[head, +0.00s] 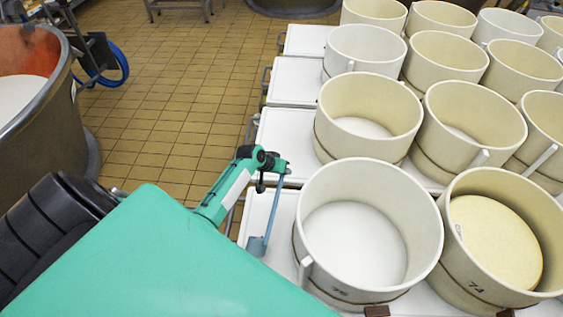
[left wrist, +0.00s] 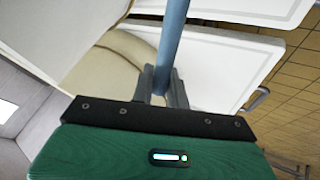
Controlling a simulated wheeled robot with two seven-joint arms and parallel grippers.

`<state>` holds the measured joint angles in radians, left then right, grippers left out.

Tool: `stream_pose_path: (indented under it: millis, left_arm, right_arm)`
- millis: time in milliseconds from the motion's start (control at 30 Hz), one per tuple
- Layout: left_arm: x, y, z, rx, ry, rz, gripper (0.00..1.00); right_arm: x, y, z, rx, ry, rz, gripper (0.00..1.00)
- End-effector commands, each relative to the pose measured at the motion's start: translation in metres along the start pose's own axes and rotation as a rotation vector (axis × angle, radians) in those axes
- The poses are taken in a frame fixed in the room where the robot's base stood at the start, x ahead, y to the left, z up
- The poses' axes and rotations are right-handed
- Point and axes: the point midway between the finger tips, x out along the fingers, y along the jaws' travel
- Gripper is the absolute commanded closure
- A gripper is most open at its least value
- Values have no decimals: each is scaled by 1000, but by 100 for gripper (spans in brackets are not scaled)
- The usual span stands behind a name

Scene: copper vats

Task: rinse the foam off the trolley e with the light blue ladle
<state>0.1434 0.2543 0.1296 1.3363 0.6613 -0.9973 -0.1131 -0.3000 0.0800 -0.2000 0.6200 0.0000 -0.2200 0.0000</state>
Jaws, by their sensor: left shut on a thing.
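The light blue ladle (head: 274,208) hangs from my left gripper (head: 283,168), its handle slanting down to a small blue-grey scoop (head: 257,246) over the left edge of the nearest white trolley top (head: 262,208). I cannot tell whether the scoop touches that top. In the left wrist view, the fingers (left wrist: 162,90) are shut on the ladle's handle (left wrist: 172,38). The right gripper is not in view. No label tells which trolley is e, and I cannot make out foam on the white tops.
Large cream moulds stand in rows on the trolleys; the nearest (head: 350,240) is just right of the ladle. Another mould (head: 493,245) holds a yellowish round. A copper vat (head: 35,85) stands at the left. Tiled floor (head: 165,100) lies open between vat and trolleys.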

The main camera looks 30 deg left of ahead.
Motion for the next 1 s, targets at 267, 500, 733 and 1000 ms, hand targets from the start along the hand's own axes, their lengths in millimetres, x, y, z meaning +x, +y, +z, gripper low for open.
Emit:
stream_pose_path:
  millis: [267, 500, 733, 1000]
  left_arm:
    - [34, -16, -2, -53, -115, 1, 100]
    - [62, -28, -4, -99, -215, 1, 100]
    - [87, -40, -3, -143, -310, 1, 100]
    - [108, -50, 2, -185, -401, 1, 100]
  right_arm:
    - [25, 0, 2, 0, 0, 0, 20]
    - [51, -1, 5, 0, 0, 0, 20]
    - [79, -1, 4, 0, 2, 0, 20]
    - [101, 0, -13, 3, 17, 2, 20]
